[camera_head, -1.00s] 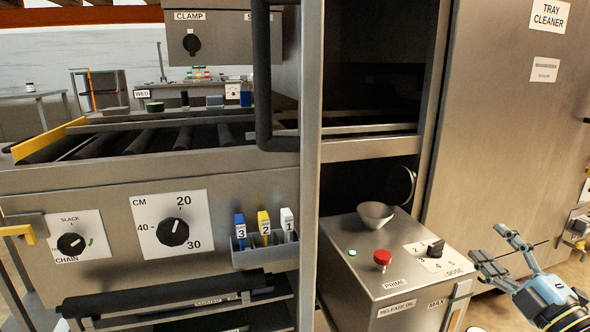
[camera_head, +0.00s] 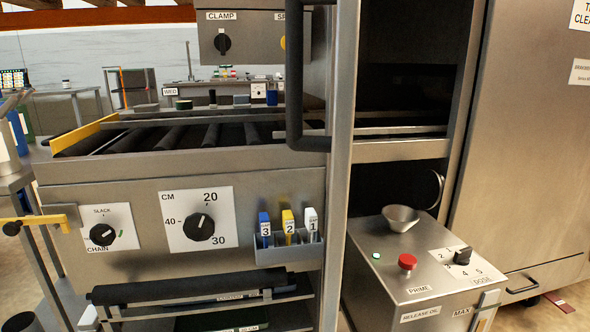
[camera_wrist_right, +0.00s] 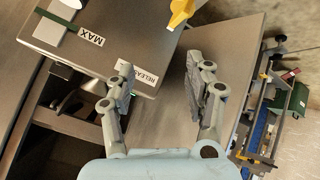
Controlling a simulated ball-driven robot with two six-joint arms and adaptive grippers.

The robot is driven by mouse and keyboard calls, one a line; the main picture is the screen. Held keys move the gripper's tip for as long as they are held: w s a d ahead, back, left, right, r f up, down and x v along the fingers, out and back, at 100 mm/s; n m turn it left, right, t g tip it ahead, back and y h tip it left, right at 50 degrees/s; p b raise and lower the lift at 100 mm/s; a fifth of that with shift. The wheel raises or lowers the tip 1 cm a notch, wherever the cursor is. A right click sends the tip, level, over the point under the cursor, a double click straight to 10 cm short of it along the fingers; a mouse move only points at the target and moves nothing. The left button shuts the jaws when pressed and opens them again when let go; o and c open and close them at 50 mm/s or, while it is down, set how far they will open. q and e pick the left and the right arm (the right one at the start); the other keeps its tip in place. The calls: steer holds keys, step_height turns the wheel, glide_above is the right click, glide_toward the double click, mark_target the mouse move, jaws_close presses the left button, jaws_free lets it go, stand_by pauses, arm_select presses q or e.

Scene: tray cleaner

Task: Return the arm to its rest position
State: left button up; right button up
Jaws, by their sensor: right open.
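My right gripper (camera_wrist_right: 165,88) shows in the right wrist view with its two grey fingers spread apart and nothing between them. Beyond the fingers lie a steel panel and the corner of the release oil box (camera_wrist_right: 105,50). In the head view that box (camera_head: 420,285) stands at the lower right, with a red prime button (camera_head: 407,261), a dose knob (camera_head: 462,256) and a metal funnel cup (camera_head: 401,218) on top. Neither gripper shows in the head view.
The tray cleaner's roller conveyor (camera_head: 190,140) lies at the left. Below it are a width dial (camera_head: 199,227), a chain knob (camera_head: 102,234) and a holder with numbered blue, yellow and white tags (camera_head: 288,240). A steel post (camera_head: 340,170) rises mid-view.

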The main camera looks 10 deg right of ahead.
steer(key=s+a+r+m+g+h, duration=0.1)
steer(key=s+a+r+m+g, duration=0.15)
steer(key=s+m+g, duration=0.9)
steer(key=s+d+f+n+t+p, duration=0.2)
steer(key=s+f, duration=0.1)
steer(key=f, duration=0.7)
steer(key=s+d+f+n+t+p, duration=0.1)
steer(key=s+f+n+t+p, duration=0.2)
steer(key=f, duration=0.7)
steer(key=s+f+g+p, duration=0.1)
steer(key=s+f, duration=0.5)
steer(key=s, duration=0.3)
steer(key=s+d+f+g, duration=0.1)
steer(key=s+f, duration=0.5)
steer(key=s, duration=0.4)
steer(key=shift+f+p, duration=0.15)
steer(key=shift+p, duration=0.25)
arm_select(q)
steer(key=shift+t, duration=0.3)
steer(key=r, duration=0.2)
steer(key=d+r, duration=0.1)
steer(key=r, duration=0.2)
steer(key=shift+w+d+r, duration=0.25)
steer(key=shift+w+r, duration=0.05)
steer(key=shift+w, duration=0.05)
arm_select(e)
steer(key=shift+s+m, duration=0.2)
steer(key=shift+m, duration=0.05)
steer(key=shift+c, duration=0.3)
